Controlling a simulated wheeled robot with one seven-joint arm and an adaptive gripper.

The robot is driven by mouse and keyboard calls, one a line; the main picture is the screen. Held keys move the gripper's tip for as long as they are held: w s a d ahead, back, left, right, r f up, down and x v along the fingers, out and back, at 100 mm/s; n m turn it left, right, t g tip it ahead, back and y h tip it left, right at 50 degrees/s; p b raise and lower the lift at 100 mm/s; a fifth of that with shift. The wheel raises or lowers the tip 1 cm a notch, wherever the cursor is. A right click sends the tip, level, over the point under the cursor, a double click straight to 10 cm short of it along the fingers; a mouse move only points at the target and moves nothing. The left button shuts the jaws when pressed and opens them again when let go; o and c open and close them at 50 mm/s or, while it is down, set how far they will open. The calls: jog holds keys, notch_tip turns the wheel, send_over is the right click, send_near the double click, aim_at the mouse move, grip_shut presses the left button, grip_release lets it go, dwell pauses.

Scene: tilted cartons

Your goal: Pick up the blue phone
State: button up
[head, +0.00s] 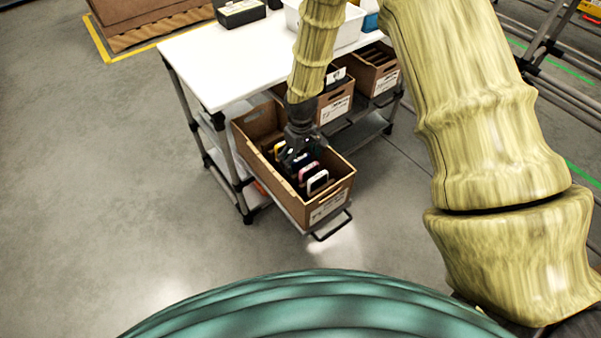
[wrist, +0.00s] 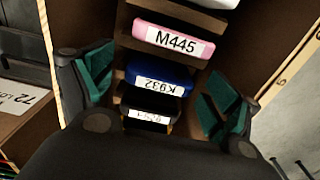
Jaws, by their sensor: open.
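The blue phone (wrist: 160,78) stands on edge in a carton, with a white label reading K932. In the wrist view it lies between the fingers of my gripper (wrist: 155,95), with clear gaps on both sides. My gripper is open, with green pads. A black phone (wrist: 148,117) with a label stands on the near side of the blue one, and a pink phone (wrist: 172,42) labelled M445 on the far side. In the head view my gripper (head: 298,152) reaches down into the carton (head: 325,200) and mostly hides the blue phone.
The carton is tilted on a cart shelf. A white phone (head: 317,181) stands near its front end. More cartons (head: 378,68) stand to the right behind it. A white tabletop (head: 225,65) lies behind and above. Open grey floor (head: 100,200) is at left.

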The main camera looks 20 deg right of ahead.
jog(key=c, duration=1)
jog(key=shift+c, duration=0.2)
jog(key=shift+r, duration=0.1)
